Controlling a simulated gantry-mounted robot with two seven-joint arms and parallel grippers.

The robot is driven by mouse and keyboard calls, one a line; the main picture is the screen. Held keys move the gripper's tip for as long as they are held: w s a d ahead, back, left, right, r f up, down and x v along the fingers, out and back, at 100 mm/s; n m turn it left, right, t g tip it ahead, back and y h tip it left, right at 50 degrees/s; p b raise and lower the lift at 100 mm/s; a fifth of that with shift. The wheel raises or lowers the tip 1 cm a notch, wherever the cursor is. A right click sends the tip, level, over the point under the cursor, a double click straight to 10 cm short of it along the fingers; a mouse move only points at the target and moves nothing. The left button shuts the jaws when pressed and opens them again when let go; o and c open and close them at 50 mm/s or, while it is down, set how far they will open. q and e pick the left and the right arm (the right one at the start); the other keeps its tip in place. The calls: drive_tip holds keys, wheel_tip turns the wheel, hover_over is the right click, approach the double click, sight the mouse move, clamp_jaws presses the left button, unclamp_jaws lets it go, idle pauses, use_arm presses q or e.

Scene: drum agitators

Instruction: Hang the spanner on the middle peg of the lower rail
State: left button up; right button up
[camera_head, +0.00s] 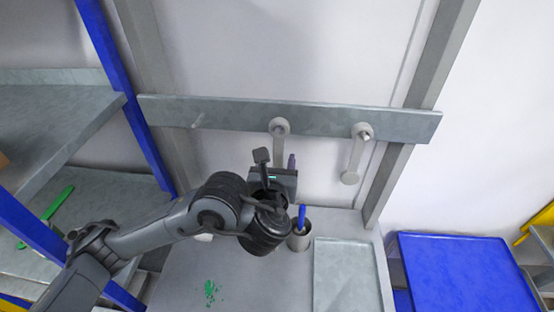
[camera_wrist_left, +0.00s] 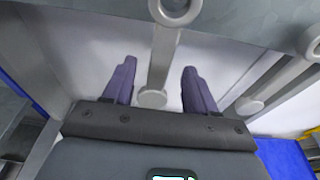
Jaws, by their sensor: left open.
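A grey rail (camera_head: 310,119) crosses the back with three pegs in view. A pale grey spanner (camera_head: 280,128) hangs by its ring on the middle peg; my gripper hides its lower part in the head view. A similar spanner (camera_head: 354,158) hangs on the right peg (camera_head: 364,135). The left peg (camera_head: 197,121) is bare. My left gripper (camera_wrist_left: 160,70) is open just in front of the middle spanner. In the left wrist view the middle spanner's shaft (camera_wrist_left: 162,58) shows between the two purple fingers, with a gap on each side. My right gripper is not in view.
A cup (camera_head: 299,240) with a blue-handled item stands on the bench below my gripper. Green bits (camera_head: 210,291) lie on the bench, beside a pale tray (camera_head: 345,280). A blue tray (camera_head: 465,275) is at the right. Shelves (camera_head: 50,120) with a green tool (camera_head: 58,203) stand left.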

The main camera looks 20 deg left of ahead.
use_arm(q)
drive_tip(key=shift+s+d+r, duration=0.15)
drive_tip(key=shift+s+r, duration=0.05)
drive_tip(key=shift+s, duration=0.25)
drive_tip(key=p+v, duration=0.3)
drive_tip(key=v, duration=0.5)
drive_tip(key=s+f+n+g+h, duration=0.1)
drive_tip(key=s+f+n+g, duration=0.35)
drive_tip(key=s+f, duration=0.65)
drive_tip(key=s+f+n+g+h, duration=0.1)
drive_tip(key=s+f+n+g, duration=0.35)
drive_tip(key=f, duration=1.05)
drive_tip(key=s+a+f+n+g+h, duration=0.2)
drive_tip(key=s+a+f+n+g, duration=0.25)
drive_tip(key=s+n, duration=0.75)
drive_tip(key=w+a+r+n+t+p, duration=0.1)
drive_tip(key=w+r+n+p, duration=0.1)
drive_tip(key=r+n+p, duration=0.3)
drive_tip(key=w+a+r+n+t+p, duration=0.1)
drive_tip(key=w+r+n+p, duration=0.2)
drive_tip(key=r+p, duration=1.1)
drive_tip(key=shift+a+r+n, duration=0.25)
drive_tip(key=shift+r+n, duration=0.1)
drive_tip(key=shift+n, duration=0.65)
